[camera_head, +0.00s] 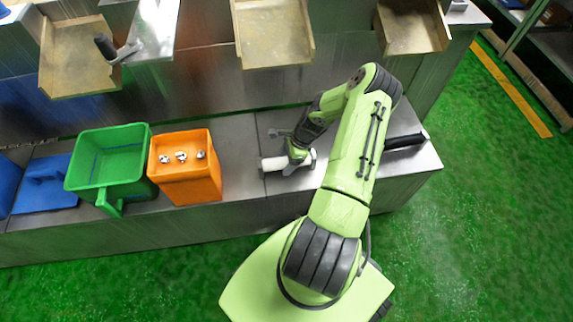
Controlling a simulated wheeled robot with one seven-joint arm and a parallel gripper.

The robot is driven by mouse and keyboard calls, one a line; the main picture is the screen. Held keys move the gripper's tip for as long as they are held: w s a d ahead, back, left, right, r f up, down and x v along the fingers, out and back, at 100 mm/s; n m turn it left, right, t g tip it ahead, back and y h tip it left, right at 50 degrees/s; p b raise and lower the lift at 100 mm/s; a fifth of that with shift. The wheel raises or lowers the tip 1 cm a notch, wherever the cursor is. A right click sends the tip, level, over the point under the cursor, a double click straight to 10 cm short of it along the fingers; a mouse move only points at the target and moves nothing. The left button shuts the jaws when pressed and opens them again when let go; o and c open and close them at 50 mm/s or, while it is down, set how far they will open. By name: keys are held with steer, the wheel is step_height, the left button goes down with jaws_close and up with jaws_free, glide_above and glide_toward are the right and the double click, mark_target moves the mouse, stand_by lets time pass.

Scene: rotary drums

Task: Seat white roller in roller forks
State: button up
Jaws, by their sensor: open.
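The white roller (274,163) lies roughly level at the metal bench's front part, just left of my gripper. My gripper (296,158) is open and low over the bench, at the roller's right end. I cannot tell whether its fingers touch the roller. A grey metal fitting (311,160) shows close around and to the right of my gripper; it may be part of the roller forks, but it is small and partly hidden by my arm. Whether the roller rests in any fork cannot be seen.
An orange bin (187,178) with several small metal parts on top stands left of the roller. A black handle (404,141) lies right of my arm. Tan trays (272,36) hang above the bench.

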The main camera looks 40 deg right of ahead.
steer(key=shift+r, duration=0.15)
jaws_close()
